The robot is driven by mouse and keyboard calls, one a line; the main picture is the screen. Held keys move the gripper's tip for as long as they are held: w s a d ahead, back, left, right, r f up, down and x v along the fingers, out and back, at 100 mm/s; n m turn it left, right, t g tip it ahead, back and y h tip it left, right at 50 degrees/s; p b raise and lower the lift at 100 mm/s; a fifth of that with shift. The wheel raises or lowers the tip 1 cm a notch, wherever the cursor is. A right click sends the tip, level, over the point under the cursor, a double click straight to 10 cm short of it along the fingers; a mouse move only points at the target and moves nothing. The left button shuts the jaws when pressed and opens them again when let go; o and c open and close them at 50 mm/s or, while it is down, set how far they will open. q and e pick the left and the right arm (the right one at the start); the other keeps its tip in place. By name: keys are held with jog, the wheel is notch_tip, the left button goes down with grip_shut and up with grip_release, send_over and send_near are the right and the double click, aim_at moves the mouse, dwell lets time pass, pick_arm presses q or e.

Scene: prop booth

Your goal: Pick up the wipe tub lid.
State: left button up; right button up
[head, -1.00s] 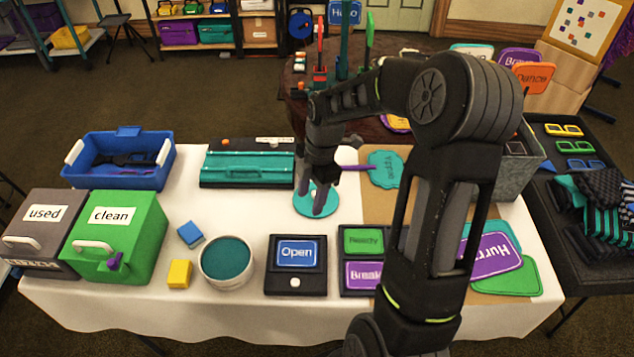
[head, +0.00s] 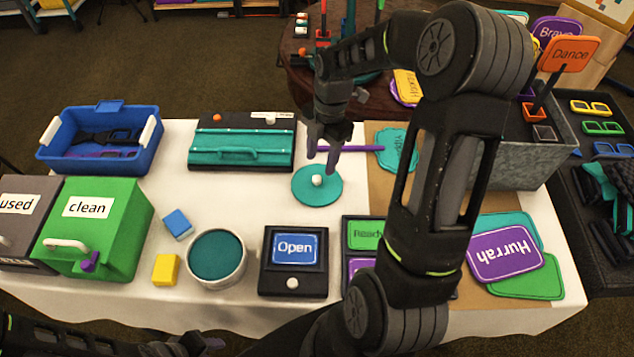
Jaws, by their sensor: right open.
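The wipe tub lid (head: 304,190) is a flat teal disc with a white knob, lying on the white tablecloth in the middle of the table. My right gripper (head: 322,162) is open and empty, its fingers pointing down over the lid's far edge, behind the knob. I see a gap between the fingertips and the knob; the exact height is hard to tell. A round white tub (head: 217,258) with a teal inside stands nearer, left of the lid.
A purple stick with a teal sign (head: 397,150) lies just behind the lid. A teal-fronted case (head: 240,146) is at the back left. The black "Open" box (head: 295,262) stands in front. Bare cloth lies left of the lid.

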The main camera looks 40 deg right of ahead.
aim_at(317, 178)
jog(key=shift+f, duration=0.35)
jog(key=shift+a+f+p, duration=0.2)
jog(key=shift+f, duration=0.65)
jog(key=shift+a+f+p, duration=0.15)
jog(key=shift+f, duration=0.7)
jog(key=shift+a+f+p, duration=0.2)
jog(key=shift+f, duration=0.65)
grip_shut()
